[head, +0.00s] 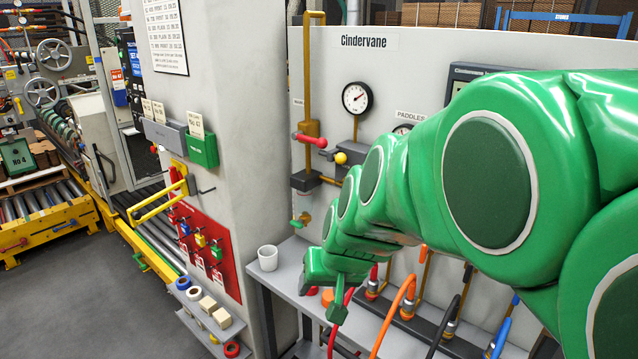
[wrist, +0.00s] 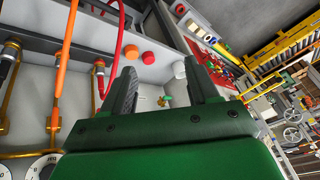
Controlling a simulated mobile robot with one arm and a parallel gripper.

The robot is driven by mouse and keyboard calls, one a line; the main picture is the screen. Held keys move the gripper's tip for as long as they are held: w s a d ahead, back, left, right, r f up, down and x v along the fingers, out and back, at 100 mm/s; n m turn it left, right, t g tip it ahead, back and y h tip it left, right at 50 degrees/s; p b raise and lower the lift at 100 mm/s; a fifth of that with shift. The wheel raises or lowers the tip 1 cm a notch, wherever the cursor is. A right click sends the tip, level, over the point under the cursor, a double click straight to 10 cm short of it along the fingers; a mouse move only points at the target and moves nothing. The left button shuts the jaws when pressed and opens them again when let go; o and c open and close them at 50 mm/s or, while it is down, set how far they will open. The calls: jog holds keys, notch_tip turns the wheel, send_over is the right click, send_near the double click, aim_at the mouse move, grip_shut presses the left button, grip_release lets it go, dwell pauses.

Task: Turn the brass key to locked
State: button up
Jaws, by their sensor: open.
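I cannot make out a brass key for certain in either view. A small brass fitting with a green part (head: 302,220) sits low on the grey Cindervane panel (head: 420,60); it also shows between my fingers in the wrist view (wrist: 166,100), too small to tell if it is a key. My green gripper (head: 322,298) is low over the grey shelf in front of the panel, right of a white cup. In the wrist view its two dark fingers (wrist: 162,82) are apart with nothing between them. My arm hides much of the panel's right side.
The white cup (head: 268,257) stands on the shelf's left end. Red and orange hoses (head: 395,318) rise beside my gripper. A red board with small locks (head: 205,250), a green box (head: 203,150) and a yellow bar handle (head: 160,205) are on the column at left. Grey floor lies open at lower left.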

jog(key=w+a+r+m+t+h, duration=0.1)
jog(key=w+a+r+t, duration=0.15)
jog(key=w, duration=0.75)
jog(key=w+a+r+m+t, duration=0.15)
jog(key=w+t, duration=0.25)
jog(key=w, duration=0.7)
jog(key=m+t+h, duration=0.2)
jog(key=m+h, duration=0.5)
jog(key=h, duration=0.7)
send_near(339, 184)
jog(key=x, duration=0.2)
jog(key=shift+g, duration=0.25)
jog(key=shift+x, duration=3.85)
jog(key=shift+r, duration=0.1)
jog(key=shift+a, duration=0.1)
jog(key=shift+c, duration=0.2)
jog(key=c, duration=1)
